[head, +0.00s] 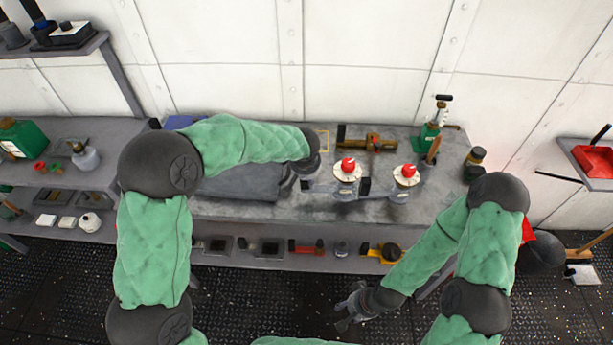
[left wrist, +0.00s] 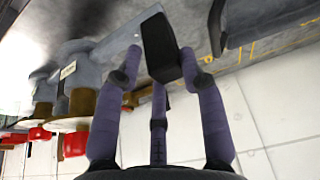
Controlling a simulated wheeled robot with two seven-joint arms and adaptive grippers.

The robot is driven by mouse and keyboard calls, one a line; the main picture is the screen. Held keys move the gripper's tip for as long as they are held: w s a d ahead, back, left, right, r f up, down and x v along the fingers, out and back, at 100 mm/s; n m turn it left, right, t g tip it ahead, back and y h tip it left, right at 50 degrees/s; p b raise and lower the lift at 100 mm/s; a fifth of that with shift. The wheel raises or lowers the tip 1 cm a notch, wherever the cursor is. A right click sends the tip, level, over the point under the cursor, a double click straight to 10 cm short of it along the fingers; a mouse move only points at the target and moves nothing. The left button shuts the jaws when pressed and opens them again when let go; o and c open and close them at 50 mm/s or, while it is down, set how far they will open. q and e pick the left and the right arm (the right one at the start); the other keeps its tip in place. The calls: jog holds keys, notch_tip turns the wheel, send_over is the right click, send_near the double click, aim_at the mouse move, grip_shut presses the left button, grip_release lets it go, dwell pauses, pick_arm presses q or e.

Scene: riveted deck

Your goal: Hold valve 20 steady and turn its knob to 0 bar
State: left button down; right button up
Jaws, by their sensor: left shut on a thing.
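Two grey valves with white dials and red knobs stand on the workbench: the left valve (head: 347,174) and the right valve (head: 405,181). Their numbers and dial marks are too small to read. My left gripper (head: 301,179) is at the left side of the left valve. In the left wrist view, my left gripper (left wrist: 158,75) is shut on a dark block-shaped grip (left wrist: 160,47) at the end of that valve's flat side arm. The red knob (left wrist: 40,134) shows upside down there. My right gripper (head: 345,308) hangs in front of the bench, low, open and empty, away from both valves.
The grey workbench (head: 240,208) has a lower shelf with several tools. A brass-coloured tool (head: 367,142) lies behind the valves. Bench space between the right valve and the jar is narrow.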

pick_arm(q)
jog(key=shift+w+a+f+b, duration=0.1)
jog(key=shift+w+f+b, duration=0.3)
jog(key=shift+w+f, duration=0.5)
jog(key=shift+w+a+f+b, duration=0.1)
jog(key=shift+w+f+b, duration=0.3)
jog(key=shift+w+f, duration=0.4)
jog(key=shift+w+f+b, duration=0.15)
jog(key=shift+f+b, duration=0.15)
jog(key=shift+b, duration=0.2)
